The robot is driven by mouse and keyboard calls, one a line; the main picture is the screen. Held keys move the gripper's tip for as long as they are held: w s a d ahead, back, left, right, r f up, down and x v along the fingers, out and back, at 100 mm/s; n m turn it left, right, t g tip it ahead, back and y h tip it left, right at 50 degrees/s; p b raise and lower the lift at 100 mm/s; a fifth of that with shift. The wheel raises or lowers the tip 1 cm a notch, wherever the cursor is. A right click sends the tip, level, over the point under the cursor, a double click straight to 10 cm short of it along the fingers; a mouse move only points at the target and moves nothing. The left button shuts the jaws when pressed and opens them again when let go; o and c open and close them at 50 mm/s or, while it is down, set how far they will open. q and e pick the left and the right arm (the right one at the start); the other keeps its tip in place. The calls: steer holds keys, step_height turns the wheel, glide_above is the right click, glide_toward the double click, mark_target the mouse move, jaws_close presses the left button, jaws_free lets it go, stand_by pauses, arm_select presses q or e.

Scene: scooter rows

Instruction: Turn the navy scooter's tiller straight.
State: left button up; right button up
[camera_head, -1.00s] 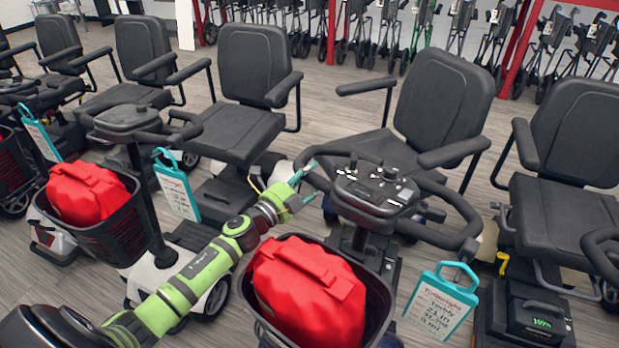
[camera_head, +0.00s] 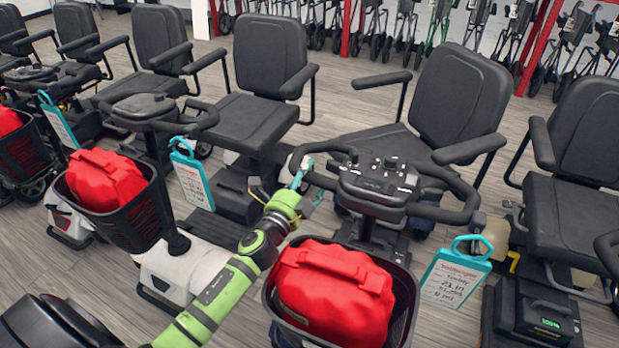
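The scooter in the middle foreground has a dark tiller (camera_head: 380,185) with a loop handlebar and a black front basket (camera_head: 405,290) holding a red bag (camera_head: 335,285). My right gripper is out of view.
A teal-framed tag (camera_head: 455,278) hangs at the tiller's right. A neighbouring scooter with a red bag (camera_head: 105,180) and a teal tag (camera_head: 192,178) stands to the left, close to my arm. Another scooter seat (camera_head: 575,215) is at the right. Folded walkers line the back.

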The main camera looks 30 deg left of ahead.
arm_select(q)
steer(key=s, duration=1.2)
steer(key=shift+f, duration=0.2)
steer(key=shift+d, duration=0.1)
